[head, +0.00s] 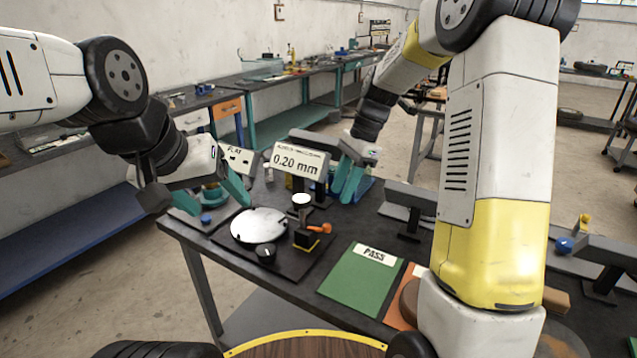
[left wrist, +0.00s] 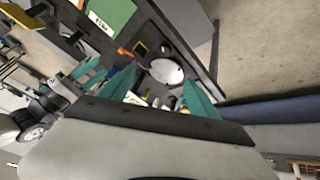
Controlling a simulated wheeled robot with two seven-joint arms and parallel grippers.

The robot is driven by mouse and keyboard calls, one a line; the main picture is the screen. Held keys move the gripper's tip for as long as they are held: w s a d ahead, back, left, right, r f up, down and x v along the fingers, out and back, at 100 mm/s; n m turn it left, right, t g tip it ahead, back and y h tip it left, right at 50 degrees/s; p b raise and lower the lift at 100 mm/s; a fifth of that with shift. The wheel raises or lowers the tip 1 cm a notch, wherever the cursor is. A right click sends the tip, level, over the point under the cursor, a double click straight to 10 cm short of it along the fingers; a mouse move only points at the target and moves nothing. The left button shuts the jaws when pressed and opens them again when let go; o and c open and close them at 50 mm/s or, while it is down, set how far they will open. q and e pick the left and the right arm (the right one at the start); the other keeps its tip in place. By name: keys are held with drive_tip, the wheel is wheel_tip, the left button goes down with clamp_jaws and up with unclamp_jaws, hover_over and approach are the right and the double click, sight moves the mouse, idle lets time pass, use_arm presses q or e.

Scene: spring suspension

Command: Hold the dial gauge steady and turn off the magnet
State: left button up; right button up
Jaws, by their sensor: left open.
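The dial gauge (head: 302,200), a small round white face on a dark stem, stands over the magnet base (head: 304,241). The base is a black block with a yellow edge and an orange lever (head: 320,228) pointing right. In the left wrist view the orange lever (left wrist: 125,51) shows beyond the white disc. My left gripper (head: 212,196) is open and empty, above and left of the disc; its teal fingers also show in the left wrist view (left wrist: 160,92). My right gripper (head: 350,182) is behind and right of the gauge, apart from it; its jaw gap is unclear.
A white disc (head: 258,225) lies on a black plate with a black knob (head: 265,254) in front. A "0.20 mm" display (head: 300,161) and a "FLAT" sign (head: 238,159) stand behind. A green PASS mat (head: 360,281) lies right. Dark stands (head: 410,202) are further right.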

use_arm(q)
drive_tip(key=w+d+n+g, duration=0.1)
drive_tip(key=w+d+n, duration=0.1)
drive_tip(key=w+n, duration=0.35)
drive_tip(key=n+g, duration=0.3)
drive_tip(key=n, duration=0.8)
approach(301, 198)
drive_tip(key=s+a+f, duration=0.1)
drive_tip(key=s+a, duration=0.2)
drive_tip(key=w+d+f+n, duration=0.2)
drive_tip(key=w+d+f+n+g, duration=0.1)
drive_tip(key=w+d+f+n, duration=0.1)
drive_tip(key=f+n, duration=0.1)
drive_tip(key=shift+y, duration=0.4)
drive_tip(key=shift+w+d+f+n, duration=0.25)
drive_tip(key=shift+d+f, duration=0.05)
drive_tip(key=shift+f, duration=0.3)
drive_tip(key=f, duration=0.4)
drive_tip(key=d+f, duration=0.1)
drive_tip(key=f, duration=0.2)
drive_tip(key=shift+w+f, duration=0.1)
drive_tip(key=shift+w, duration=0.05)
drive_tip(key=shift+c, duration=0.4)
